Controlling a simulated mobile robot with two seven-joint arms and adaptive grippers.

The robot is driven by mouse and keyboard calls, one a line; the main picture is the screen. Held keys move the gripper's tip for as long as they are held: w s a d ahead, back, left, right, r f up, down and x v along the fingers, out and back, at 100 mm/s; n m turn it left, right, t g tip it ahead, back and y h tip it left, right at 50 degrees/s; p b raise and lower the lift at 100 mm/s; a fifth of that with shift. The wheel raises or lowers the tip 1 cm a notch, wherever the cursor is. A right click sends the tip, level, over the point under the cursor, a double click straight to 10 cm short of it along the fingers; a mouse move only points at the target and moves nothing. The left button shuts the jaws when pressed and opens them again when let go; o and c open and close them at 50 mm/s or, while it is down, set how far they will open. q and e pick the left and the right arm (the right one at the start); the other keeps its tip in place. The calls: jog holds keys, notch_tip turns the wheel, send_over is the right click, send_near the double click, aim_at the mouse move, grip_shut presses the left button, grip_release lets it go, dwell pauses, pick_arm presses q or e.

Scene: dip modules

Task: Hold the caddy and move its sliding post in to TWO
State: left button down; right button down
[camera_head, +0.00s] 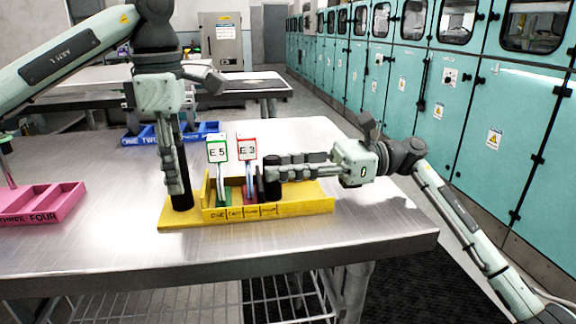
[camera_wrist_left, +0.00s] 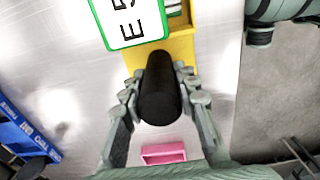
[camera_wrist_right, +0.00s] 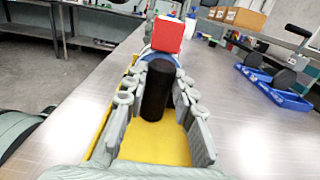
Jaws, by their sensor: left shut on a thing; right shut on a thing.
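The yellow caddy (camera_head: 310,204) lies on the metal table, its front labelled ONE to FOUR from left to right. My left gripper (camera_head: 176,185) points down and is shut on the black upright handle (camera_head: 181,160) at the caddy's left end; the handle also shows in the left wrist view (camera_wrist_left: 160,90). My right gripper (camera_head: 275,170) reaches in from the right and is shut on the black sliding post (camera_head: 271,180), which stands about above label FOUR and shows in the right wrist view (camera_wrist_right: 157,90). A green-framed E5 module (camera_head: 217,150) and a red-framed E3 module (camera_head: 247,150) stand left of the post.
A pink caddy (camera_head: 62,203) is at the table's left, and a blue caddy (camera_head: 208,128) stands behind the yellow one. The table's front edge lies close before the yellow caddy. Bare table lies between pink and yellow caddies.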

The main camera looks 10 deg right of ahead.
jog(key=c, duration=1.2)
grip_release()
jog(key=d, duration=1.2)
